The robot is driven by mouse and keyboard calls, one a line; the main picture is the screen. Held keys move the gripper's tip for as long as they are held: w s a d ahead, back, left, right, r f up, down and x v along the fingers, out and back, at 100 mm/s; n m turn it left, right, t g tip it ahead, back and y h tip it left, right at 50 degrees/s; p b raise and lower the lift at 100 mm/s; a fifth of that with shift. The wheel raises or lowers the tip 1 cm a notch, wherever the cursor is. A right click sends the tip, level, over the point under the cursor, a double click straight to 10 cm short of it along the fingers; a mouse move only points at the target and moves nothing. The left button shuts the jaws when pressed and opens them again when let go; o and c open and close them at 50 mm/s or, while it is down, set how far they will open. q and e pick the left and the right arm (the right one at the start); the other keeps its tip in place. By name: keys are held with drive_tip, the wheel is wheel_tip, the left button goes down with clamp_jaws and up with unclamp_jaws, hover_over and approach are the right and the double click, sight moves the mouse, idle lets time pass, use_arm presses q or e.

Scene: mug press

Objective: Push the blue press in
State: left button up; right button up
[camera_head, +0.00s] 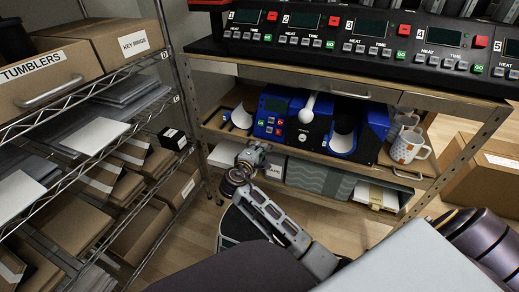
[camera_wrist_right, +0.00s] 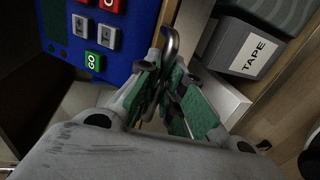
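The blue press (camera_head: 285,120) sits on the middle shelf of the workbench, with buttons on its front left and a white-knobbed lever (camera_head: 307,110) standing up. Its blue button panel also shows in the right wrist view (camera_wrist_right: 105,62), with a green GO button. My right gripper (camera_head: 255,155) is at the shelf's front edge, below and left of the panel. In the wrist view its green-padded fingers (camera_wrist_right: 164,80) close around a curved metal handle (camera_wrist_right: 171,45) and appear shut on it. The gripper covers part of the handle. My left gripper is out of view.
White mugs (camera_head: 407,148) stand right of the press, near another metal handle (camera_head: 408,175). Below are a grey TAPE box (camera_wrist_right: 262,45) and a patterned box (camera_head: 318,178). A wire rack (camera_head: 80,150) with boxes stands left. A control console (camera_head: 370,42) is above.

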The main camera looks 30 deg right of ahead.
sight(263, 140)
clamp_jaws()
drive_tip(key=x, duration=0.2)
drive_tip(key=p+x, duration=0.1)
drive_tip(key=x, duration=0.1)
drive_tip(key=shift+r, duration=0.4)
drive_tip(key=shift+w+d, duration=0.2)
drive_tip(key=shift+d, duration=0.05)
drive_tip(key=shift+r, duration=0.1)
drive_tip(key=o, duration=0.7)
unclamp_jaws()
drive_tip(key=shift+w, duration=0.1)
drive_tip(key=shift+c, duration=0.2)
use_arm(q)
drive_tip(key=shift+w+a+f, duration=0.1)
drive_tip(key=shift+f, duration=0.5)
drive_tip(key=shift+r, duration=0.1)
use_arm(e)
drive_tip(key=v, duration=0.7)
drive_tip(key=shift+s+a, duration=0.2)
drive_tip(key=shift+s, duration=0.05)
